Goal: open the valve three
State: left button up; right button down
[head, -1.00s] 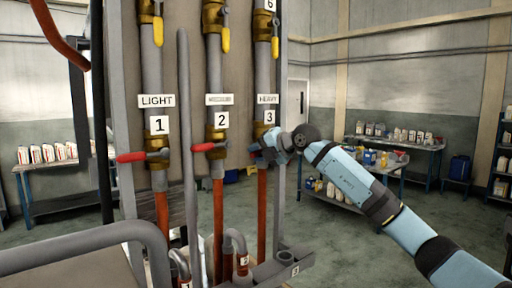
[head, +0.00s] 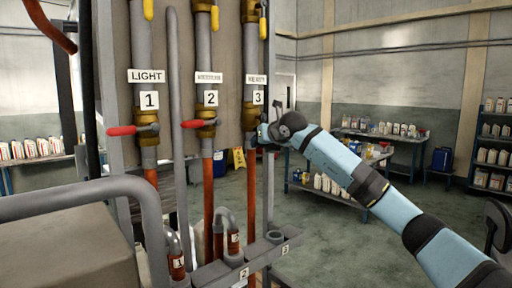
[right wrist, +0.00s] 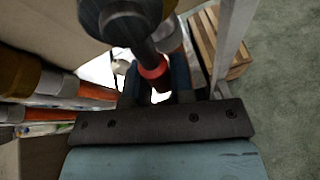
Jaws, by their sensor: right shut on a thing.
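Valve three sits on the third pipe, below the label "3" (head: 258,98) and the HEAVY sign, in the head view. Its brass body (head: 248,118) is partly covered by my right gripper (head: 265,133), which reaches it from the right. In the right wrist view, the red part of the valve handle (right wrist: 156,72) lies between the blue fingers of my right gripper, which is shut on it. The handle is mostly hidden in the head view, so its angle is hard to tell. My left gripper is not in view.
Valve one's red handle (head: 122,130) and valve two's red handle (head: 192,124) point left. A grey rail (head: 70,195) curves in front at the left. A lower pipe rack (head: 240,262) stands below. Bottle-laden tables (head: 395,137) stand behind, with open floor between.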

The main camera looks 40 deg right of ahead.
jog(key=shift+d+r+n+h+b, duration=0.25)
jog(key=shift+d+n+h+b, duration=0.2)
jog(key=shift+d, duration=0.2)
jog(key=shift+d+n, duration=0.25)
jog(key=shift+r, duration=0.15)
jog(key=c, duration=1.2)
grip_release()
jog(key=shift+c, duration=0.2)
jog(key=shift+o, duration=1.2)
jog(key=shift+w, duration=0.1)
jog(key=shift+f, duration=0.3)
jog(key=b+v, duration=0.3)
jog(key=v, duration=1.1)
jog(key=shift+a+f, duration=0.15)
jog(key=shift+a, duration=0.05)
